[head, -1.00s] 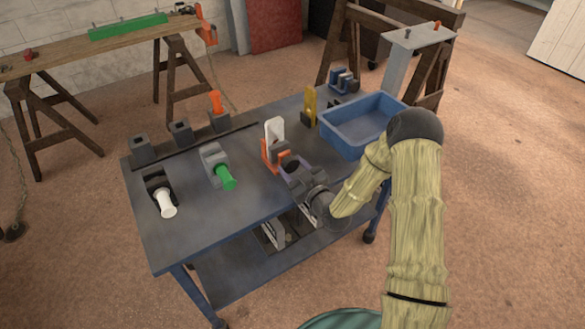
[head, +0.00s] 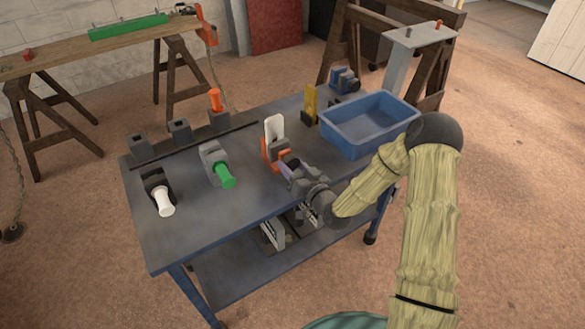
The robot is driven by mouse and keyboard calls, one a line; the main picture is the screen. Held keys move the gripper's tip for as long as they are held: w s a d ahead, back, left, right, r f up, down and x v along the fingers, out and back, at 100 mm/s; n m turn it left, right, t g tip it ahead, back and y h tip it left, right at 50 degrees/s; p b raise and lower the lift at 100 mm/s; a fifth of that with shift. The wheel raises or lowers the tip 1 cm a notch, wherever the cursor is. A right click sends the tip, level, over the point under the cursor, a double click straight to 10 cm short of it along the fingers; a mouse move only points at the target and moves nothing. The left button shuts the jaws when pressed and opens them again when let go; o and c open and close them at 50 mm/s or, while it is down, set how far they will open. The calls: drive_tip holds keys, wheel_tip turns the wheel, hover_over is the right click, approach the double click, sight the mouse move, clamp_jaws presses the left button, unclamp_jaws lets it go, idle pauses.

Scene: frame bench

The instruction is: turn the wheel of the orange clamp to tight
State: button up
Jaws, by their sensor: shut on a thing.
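The orange clamp (head: 268,160) stands on the blue bench (head: 245,205), right of its middle, with a white upright piece (head: 273,131) rising from it. My gripper (head: 291,166) is at the clamp's near side, shut on its dark wheel (head: 290,161). The fingers and my wrist hide most of the wheel. I cannot read from here how tight it is.
A clamp with a green handle (head: 225,175) and one with a white handle (head: 165,205) stand to the left. A yellow piece (head: 311,104) and a blue bin (head: 365,125) are behind and right.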

drive_tip(key=shift+m, duration=0.6)
drive_tip(key=o, duration=1)
drive_tip(key=shift+c, duration=0.2)
drive_tip(key=shift+s, duration=0.1)
drive_tip(key=p+v, duration=0.3)
drive_tip(key=v, duration=1.4)
drive_tip(key=shift+d, duration=0.3)
drive_tip(key=shift+s, duration=0.1)
